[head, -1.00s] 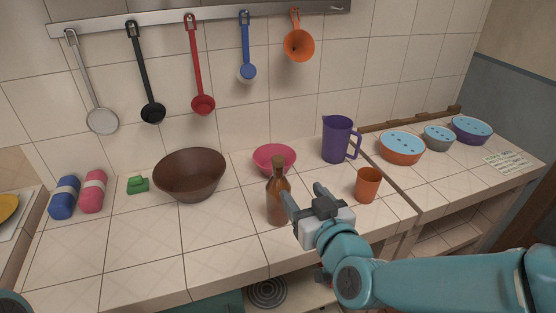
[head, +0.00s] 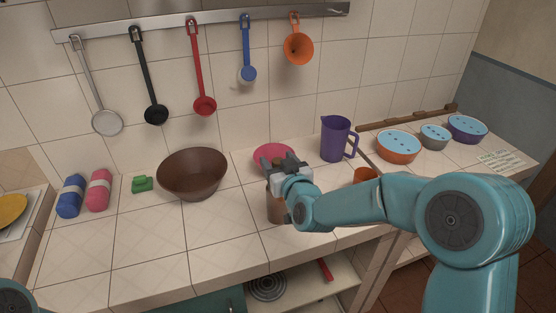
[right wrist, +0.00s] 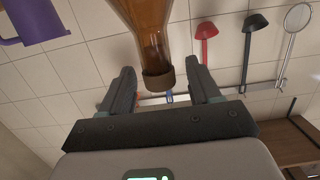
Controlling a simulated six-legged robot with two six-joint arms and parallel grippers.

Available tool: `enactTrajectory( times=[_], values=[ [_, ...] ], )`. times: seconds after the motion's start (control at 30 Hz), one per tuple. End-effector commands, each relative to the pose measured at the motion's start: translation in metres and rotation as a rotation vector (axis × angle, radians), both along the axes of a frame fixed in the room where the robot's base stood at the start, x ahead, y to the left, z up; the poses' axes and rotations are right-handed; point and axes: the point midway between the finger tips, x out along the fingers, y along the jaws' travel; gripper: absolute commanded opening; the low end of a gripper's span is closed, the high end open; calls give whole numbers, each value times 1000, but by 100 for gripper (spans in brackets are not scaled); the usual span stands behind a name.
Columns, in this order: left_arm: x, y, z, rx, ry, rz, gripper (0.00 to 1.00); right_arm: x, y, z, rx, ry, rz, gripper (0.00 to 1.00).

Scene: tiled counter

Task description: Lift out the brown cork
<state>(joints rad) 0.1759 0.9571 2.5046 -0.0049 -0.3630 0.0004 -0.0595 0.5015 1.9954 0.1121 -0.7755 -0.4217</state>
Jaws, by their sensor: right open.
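The brown bottle (head: 275,207) stands on the counter, with its upper part hidden behind my right gripper (head: 283,163) in the head view. The brown cork (right wrist: 158,79) shows in the right wrist view at the end of the bottle's neck (right wrist: 154,52). My right gripper, also in the right wrist view (right wrist: 160,72), is open with one finger on each side of the cork. I see gaps between the cork and both fingers. The cork is hidden in the head view. My left gripper is out of view.
A pink bowl (head: 270,153) is just behind the bottle, partly hidden by my gripper. A large brown bowl (head: 192,175) stands to the left. A purple jug (head: 335,139) and a partly hidden orange cup (head: 365,175) are to the right. The front-left counter is clear.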

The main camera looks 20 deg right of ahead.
Motion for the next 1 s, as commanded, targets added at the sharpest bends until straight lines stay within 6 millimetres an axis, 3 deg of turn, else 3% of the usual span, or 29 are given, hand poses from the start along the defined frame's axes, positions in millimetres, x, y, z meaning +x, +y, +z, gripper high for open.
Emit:
enactTrajectory(
  times=[0.27,0.4,0.43,0.83,1.0],
  values=[
    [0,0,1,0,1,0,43,4,0,-1,0,-1,0,59],
    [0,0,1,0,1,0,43,3,0,-1,0,-1,0,13],
    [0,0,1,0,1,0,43,3,0,-1,0,-1,0,9],
    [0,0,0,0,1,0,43,3,0,2,0,-2,0,8],
    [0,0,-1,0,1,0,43,4,0,19,0,-6,0,8]
  ],
)
